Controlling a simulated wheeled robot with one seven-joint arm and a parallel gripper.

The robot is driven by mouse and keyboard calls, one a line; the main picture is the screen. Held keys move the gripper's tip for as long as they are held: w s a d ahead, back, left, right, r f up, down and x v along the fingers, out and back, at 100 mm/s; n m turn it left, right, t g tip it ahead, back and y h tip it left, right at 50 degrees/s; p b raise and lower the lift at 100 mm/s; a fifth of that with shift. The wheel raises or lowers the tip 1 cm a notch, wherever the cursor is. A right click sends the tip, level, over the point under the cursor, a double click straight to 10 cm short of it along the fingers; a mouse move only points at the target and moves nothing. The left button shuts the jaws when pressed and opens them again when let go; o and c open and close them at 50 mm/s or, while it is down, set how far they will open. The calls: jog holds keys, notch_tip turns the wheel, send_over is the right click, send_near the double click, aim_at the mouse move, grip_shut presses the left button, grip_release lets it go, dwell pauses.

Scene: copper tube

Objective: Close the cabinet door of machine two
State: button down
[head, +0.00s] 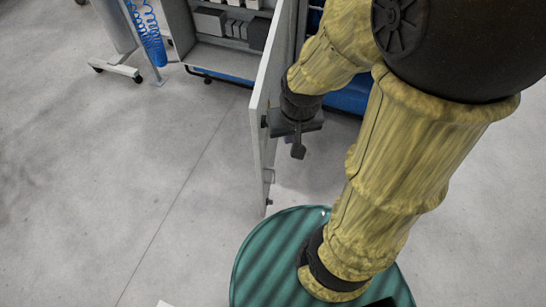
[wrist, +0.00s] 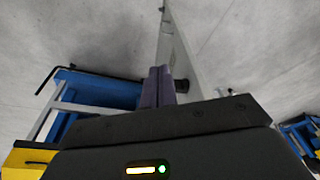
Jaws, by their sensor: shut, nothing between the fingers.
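The grey cabinet door (head: 259,150) stands swung open and reaches from the cabinet (head: 225,58) towards me in the head view. A small dark fitting shows on it near mid-height. My gripper (head: 298,152) is just right of the door, with its fingers shut and empty. In the wrist view the two dark purple fingers (wrist: 158,85) lie together, with the door (wrist: 183,50) close by on their right. I cannot tell whether the gripper touches the door. My arm hides part of the door's upper right side.
Grey boxes (head: 209,21) stand inside the open cabinet. A wheeled stand with a coiled blue hose (head: 152,38) is at the upper left. A blue structure (wrist: 98,97) lies left of the fingers in the wrist view. The floor left of the door is clear.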

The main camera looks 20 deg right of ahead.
jog(key=w+d+f+m+y+b, duration=0.2)
jog(key=w+d+f+m+b, duration=0.1)
jog(key=f+m, duration=0.4)
jog(key=w+d+f+m+y+b, duration=0.3)
jog(key=f+m, duration=0.4)
jog(key=f, duration=0.4)
jog(key=w+d+f+m+t+y+b, duration=0.1)
jog(key=w+d+f+m+y+b, duration=0.2)
jog(key=f+m, duration=0.5)
jog(key=shift+w+d+f+b, duration=0.65)
jog(key=shift+w+b, duration=0.2)
jog(key=shift+b, duration=0.3)
jog(key=shift+a, duration=0.1)
jog(key=w+a+r+x, duration=0.1)
jog(key=a+r+x, duration=0.1)
jog(key=x, duration=1)
jog(key=shift+a, duration=0.2)
jog(key=shift+w+a+f, duration=0.15)
jog(key=shift+w, duration=0.05)
